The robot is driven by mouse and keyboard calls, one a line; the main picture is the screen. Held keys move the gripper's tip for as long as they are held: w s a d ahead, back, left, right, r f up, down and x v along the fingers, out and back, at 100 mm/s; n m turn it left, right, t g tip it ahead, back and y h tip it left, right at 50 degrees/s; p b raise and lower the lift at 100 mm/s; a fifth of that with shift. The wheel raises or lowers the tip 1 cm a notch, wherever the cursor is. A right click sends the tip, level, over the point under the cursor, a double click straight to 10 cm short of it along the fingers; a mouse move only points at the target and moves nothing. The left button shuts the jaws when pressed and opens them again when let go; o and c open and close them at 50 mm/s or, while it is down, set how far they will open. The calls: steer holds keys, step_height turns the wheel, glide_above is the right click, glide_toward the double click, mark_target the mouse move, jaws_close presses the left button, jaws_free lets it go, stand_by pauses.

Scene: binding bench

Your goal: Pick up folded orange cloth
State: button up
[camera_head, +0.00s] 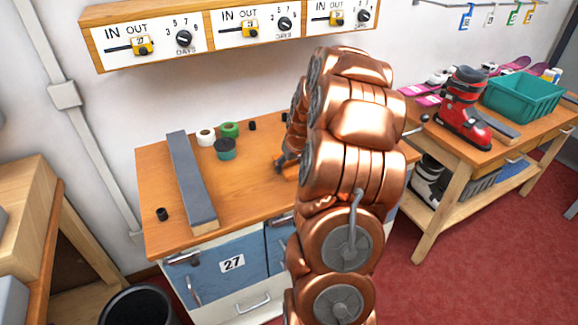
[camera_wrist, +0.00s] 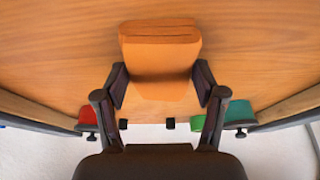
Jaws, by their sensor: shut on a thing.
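The folded orange cloth (camera_wrist: 160,48) is in the upper middle of the wrist view, over the wooden bench top. My gripper (camera_wrist: 160,88) has a dark finger against each side of the cloth and is shut on it. I cannot tell whether the cloth touches the bench or is raised. In the head view only a small strip of orange (camera_head: 288,170) shows beside my gripper (camera_head: 284,163). My copper arm hides most of that area.
On the bench (camera_head: 160,190) lie a long grey-topped block (camera_head: 192,180), white tape (camera_head: 206,136), green tape (camera_head: 229,129), a dark teal pot (camera_head: 225,149) and small black cylinders. A right-hand bench holds a red ski boot (camera_head: 465,105) and a teal crate (camera_head: 522,100).

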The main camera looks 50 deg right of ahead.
mark_target(290, 166)
steer(key=shift+r+b, duration=0.75)
steer(key=shift+r, duration=0.85)
steer(key=shift+s+a+r, duration=0.1)
steer(key=shift+r, duration=0.1)
steer(key=s+a+r+b, duration=0.1)
steer(key=s+a+b, duration=0.2)
steer(key=s+a, duration=0.7)
steer(key=shift+a+r+b, duration=0.2)
steer(key=shift+a+b, duration=0.2)
steer(key=shift+a, duration=0.65)
